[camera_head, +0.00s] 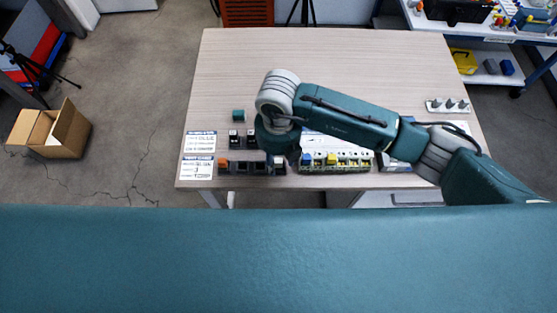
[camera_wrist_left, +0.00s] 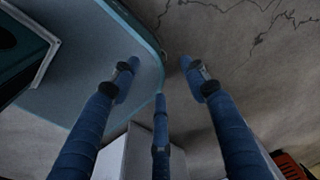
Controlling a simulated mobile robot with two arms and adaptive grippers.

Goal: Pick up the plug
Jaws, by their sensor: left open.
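My right arm reaches in from the right over the table in the head view. Its gripper (camera_head: 280,148) points down near the table's front edge, mostly hidden under the wrist, so its jaws cannot be made out. Close to its left are small black-and-white parts (camera_head: 234,139) and a teal block (camera_head: 238,115). A row of dark parts (camera_head: 241,168) with an orange end lies in front. I cannot tell which of these is the plug. My left gripper (camera_wrist_left: 158,80) is open and empty in the left wrist view, its fingers spread above the floor.
The wooden table (camera_head: 350,65) is bare across its back half. Two printed label cards (camera_head: 199,142) lie at its left edge. A grey connector strip (camera_head: 448,106) lies far right. A cardboard box (camera_head: 45,135) stands on the floor.

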